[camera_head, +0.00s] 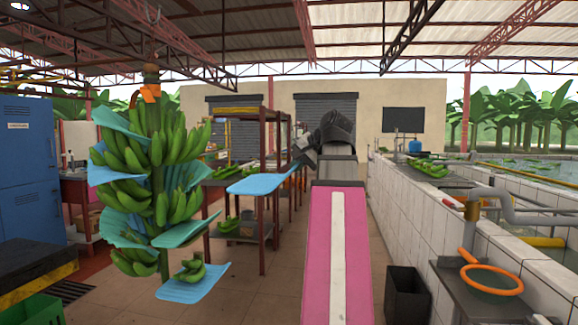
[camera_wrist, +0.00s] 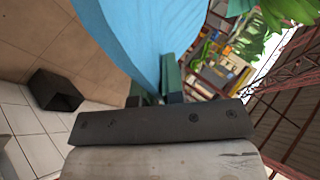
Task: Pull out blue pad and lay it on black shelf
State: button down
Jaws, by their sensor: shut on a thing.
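A light blue pad (camera_head: 262,183) is held out flat in the air, clear of the banana bunch, in the head view. My gripper (camera_head: 299,163) is shut on its right end. In the wrist view, the blue pad (camera_wrist: 150,35) stretches away from between the dark green fingers of my gripper (camera_wrist: 156,84). The hanging banana bunch (camera_head: 155,175) at the left has other blue pads (camera_head: 117,174) between its hands of fruit. A dark shelf-like surface (camera_head: 35,262) with a yellow edge is at the lower left; I cannot tell if it is the black shelf.
A low blue pad (camera_head: 193,284) bears a small banana cluster. A rack (camera_head: 262,235) with bananas stands behind the held pad. A black bin (camera_head: 406,293) and a tiled basin wall (camera_head: 405,210) are to the right. A green crate (camera_head: 33,308) is at the lower left.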

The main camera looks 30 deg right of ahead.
jog(key=shift+s+d, duration=0.65)
jog(key=shift+d, duration=0.25)
jog(key=shift+s+d, duration=0.6)
jog(key=shift+d, duration=0.25)
